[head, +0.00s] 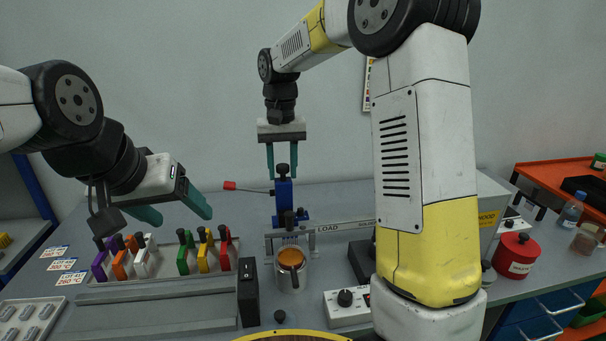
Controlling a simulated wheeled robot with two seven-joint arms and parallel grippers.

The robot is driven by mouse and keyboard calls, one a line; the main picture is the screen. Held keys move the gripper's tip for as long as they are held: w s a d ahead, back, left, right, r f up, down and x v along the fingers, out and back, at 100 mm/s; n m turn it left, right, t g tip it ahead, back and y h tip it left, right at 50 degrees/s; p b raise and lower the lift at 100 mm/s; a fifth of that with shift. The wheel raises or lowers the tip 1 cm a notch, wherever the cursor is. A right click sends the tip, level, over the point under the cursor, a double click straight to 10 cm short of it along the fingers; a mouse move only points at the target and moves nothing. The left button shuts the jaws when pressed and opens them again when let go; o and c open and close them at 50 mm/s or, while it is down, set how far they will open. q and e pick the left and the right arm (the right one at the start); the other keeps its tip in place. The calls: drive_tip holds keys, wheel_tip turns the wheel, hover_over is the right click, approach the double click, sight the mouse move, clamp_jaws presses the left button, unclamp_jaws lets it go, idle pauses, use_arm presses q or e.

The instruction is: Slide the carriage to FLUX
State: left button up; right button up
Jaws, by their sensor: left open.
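The blue carriage (284,205) with a black knob on top stands at the left end of a grey rail (345,226), near the LOAD label (328,228). A thin rod with a red tip (230,186) sticks out left from it. I cannot read a FLUX label; the rail's right part is hidden behind my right arm. My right gripper (283,176) points down at the carriage's knob, its teal fingers apart on either side of the knob in the picture; I cannot tell whether they touch it. My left gripper (180,214) is open and empty, above the colored clips.
A rack (160,290) of colored clips stands front left. A metal cup (291,275) of orange-brown content sits just in front of the carriage. A white box with black knob (346,308) and a red canister (514,252) are to the right. Some bench behind the rack is bare.

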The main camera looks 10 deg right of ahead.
drive_tip(key=shift+o, duration=0.6)
drive_tip(key=shift+r, duration=3.35)
drive_tip(key=shift+s+r, duration=0.1)
drive_tip(key=s+d+r+t+y, duration=0.1)
drive_tip(key=s+d+r, duration=0.15)
drive_tip(key=s, duration=0.35)
drive_tip(key=s+d+r+t, duration=0.1)
drive_tip(key=s+d+t, duration=0.1)
drive_tip(key=s+d, duration=0.25)
drive_tip(key=s+d+f+t, duration=0.1)
drive_tip(key=s+f, duration=0.1)
drive_tip(key=s, duration=0.4)
drive_tip(key=s+d+f+t+y, duration=0.1)
drive_tip(key=s+f+t, duration=0.1)
drive_tip(key=s, duration=0.5)
drive_tip(key=shift+s+d+f, duration=0.15)
drive_tip(key=shift+d+f, duration=0.25)
drive_tip(key=shift+f, duration=0.1)
